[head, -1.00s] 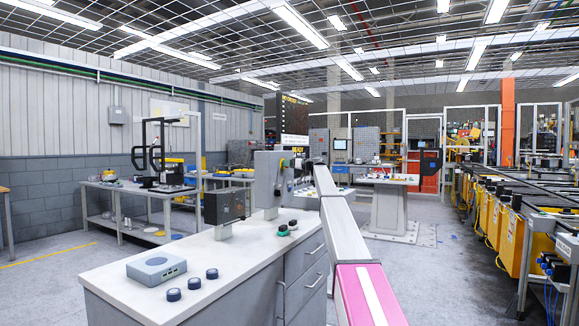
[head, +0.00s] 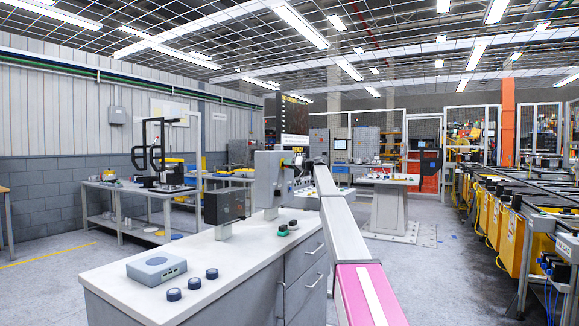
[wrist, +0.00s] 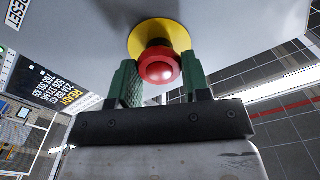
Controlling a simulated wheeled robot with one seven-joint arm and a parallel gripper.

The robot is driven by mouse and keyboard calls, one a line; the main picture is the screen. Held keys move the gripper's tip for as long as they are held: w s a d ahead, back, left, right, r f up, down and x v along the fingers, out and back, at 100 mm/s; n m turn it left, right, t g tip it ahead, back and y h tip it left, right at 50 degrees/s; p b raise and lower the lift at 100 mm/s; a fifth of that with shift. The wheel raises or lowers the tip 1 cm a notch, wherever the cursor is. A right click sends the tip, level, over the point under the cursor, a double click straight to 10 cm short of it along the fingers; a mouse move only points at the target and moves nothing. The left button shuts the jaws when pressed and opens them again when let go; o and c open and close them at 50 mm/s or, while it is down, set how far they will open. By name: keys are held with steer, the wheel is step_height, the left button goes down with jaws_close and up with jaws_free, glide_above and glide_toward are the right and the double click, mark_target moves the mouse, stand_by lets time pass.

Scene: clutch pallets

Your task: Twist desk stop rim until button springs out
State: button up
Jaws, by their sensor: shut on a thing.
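The desk stop is a red, round button (wrist: 159,67) with a dark neck and a yellow collar (wrist: 162,31) on a pale grey panel. In the wrist view my gripper (wrist: 158,72) has its two green fingers on either side of the red rim, shut on it. In the head view my gripper (head: 299,166) is at the grey box (head: 267,182) at the far end of the desk. The button is too small and covered there to make out. Whether it sits pressed in or sprung out I cannot tell.
The white desk (head: 228,261) carries a grey-blue box (head: 156,268), several dark knobs (head: 193,282) and a dark display box (head: 224,206). A black screen (head: 291,119) reading READY stands behind. Open floor lies left of the desk; yellow machinery (head: 508,229) stands at right.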

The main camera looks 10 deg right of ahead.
steer(key=shift+m, duration=1.9)
steer(key=o, duration=0.9)
steer(key=shift+o, duration=0.2)
steer(key=shift+d, duration=0.1)
steer(key=v, duration=1)
steer(key=shift+s+d, duration=0.15)
steer(key=shift+d, duration=0.1)
